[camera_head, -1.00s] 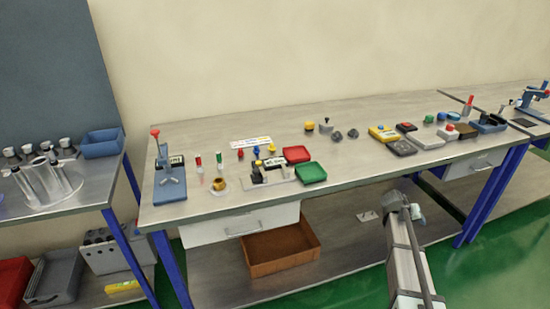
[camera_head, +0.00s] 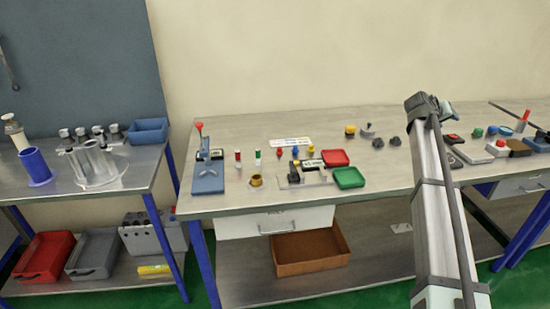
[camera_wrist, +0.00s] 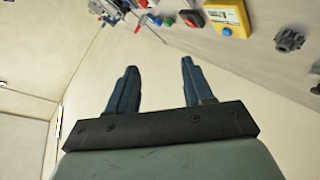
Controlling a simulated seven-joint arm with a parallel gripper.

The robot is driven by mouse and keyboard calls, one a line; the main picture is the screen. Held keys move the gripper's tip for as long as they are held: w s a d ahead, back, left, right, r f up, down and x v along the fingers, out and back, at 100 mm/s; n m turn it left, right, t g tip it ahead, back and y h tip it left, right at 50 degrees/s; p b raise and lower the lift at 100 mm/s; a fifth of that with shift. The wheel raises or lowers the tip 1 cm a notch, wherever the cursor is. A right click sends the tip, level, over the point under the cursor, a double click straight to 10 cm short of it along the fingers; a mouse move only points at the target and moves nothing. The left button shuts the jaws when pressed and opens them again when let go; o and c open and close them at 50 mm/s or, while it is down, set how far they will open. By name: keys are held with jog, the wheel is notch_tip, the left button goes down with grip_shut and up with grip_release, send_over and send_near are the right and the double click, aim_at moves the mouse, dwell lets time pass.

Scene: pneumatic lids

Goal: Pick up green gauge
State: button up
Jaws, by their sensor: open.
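A small upright cylinder with a green top (camera_head: 258,157), which looks like the green gauge, stands on the left part of the metal bench in the head view. A similar red-topped one (camera_head: 238,158) stands just left of it. My gripper (camera_wrist: 160,72) is open in the wrist view, with two blue fingers apart and nothing between them. In the head view my arm's end is well to the right of the green-topped cylinder. I cannot make out the green-topped cylinder in the wrist view.
A blue stand with a red knob (camera_head: 208,180) is left of the cylinders. A brass ring (camera_head: 256,181) lies in front. A clear fixture (camera_head: 312,178), red tray (camera_head: 335,158) and green tray (camera_head: 349,178) are to the right. A yellow box (camera_wrist: 228,16) shows in the wrist view.

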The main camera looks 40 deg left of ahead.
jog(key=a+r+n+y, duration=0.1)
jog(key=a, duration=0.5)
jog(key=n+g+y, duration=0.9)
jog(key=n+g, duration=0.3)
jog(key=n, duration=0.2)
send_near(259, 150)
jog(key=shift+g, duration=0.3)
jog(key=shift+w+x, duration=0.2)
jog(key=shift+x, duration=2.6)
jog(key=shift+w+x, duration=0.2)
jog(key=shift+x, duration=2.6)
grip_shut()
